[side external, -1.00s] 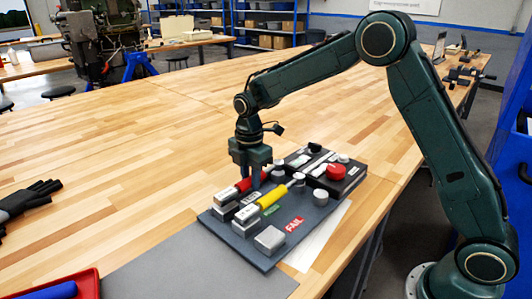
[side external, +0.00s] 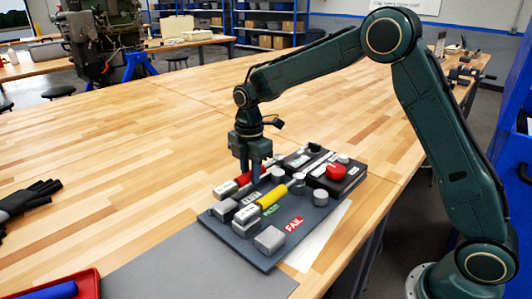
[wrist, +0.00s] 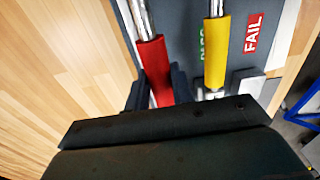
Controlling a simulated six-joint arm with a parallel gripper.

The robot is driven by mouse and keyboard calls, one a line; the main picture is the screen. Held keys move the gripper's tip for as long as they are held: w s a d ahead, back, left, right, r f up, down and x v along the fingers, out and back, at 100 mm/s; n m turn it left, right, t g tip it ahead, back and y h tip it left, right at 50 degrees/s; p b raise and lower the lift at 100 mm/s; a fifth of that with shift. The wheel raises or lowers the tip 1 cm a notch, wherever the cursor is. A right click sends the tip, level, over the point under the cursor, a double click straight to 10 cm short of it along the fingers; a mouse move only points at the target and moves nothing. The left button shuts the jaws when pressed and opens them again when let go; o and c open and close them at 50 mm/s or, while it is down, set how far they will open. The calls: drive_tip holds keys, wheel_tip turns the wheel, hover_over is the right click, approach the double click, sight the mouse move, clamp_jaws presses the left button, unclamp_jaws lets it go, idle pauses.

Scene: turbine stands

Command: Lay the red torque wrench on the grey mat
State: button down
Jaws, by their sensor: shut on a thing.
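The red torque wrench (side external: 243,180) is at the left row of the dark test board (side external: 237,242). My gripper (side external: 254,177) is shut around its red handle, pointing down. In the wrist view the red handle (wrist: 152,68) runs between my two fingers (wrist: 156,92), with its metal shaft extending up the picture. The wrench appears just above its holders; the exact gap is hard to tell. The grey mat (side external: 195,267) lies flat and bare on the bench, left of and in front of the board.
A yellow wrench (side external: 272,196) lies close beside the red one; it also shows in the wrist view (wrist: 217,50). A box with a red knob (side external: 336,172) is on the board's far end. A red tray (side external: 85,285) and black gloves (side external: 27,203) lie at left.

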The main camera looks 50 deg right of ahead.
drive_tip(key=shift+r, duration=0.15)
wheel_tip(320, 180, up, 7)
drive_tip(key=shift+a+f, duration=0.1)
drive_tip(key=shift+a, duration=0.05)
drive_tip(key=s+a+m, duration=0.2)
drive_tip(key=a+m, duration=0.7)
drive_tip(key=a, duration=0.2)
drive_tip(key=m, duration=0.9)
hover_over(201, 260)
drive_tip(key=shift+f, duration=2.7)
drive_tip(key=shift+f, duration=0.15)
drive_tip(key=shift+f, duration=4.25)
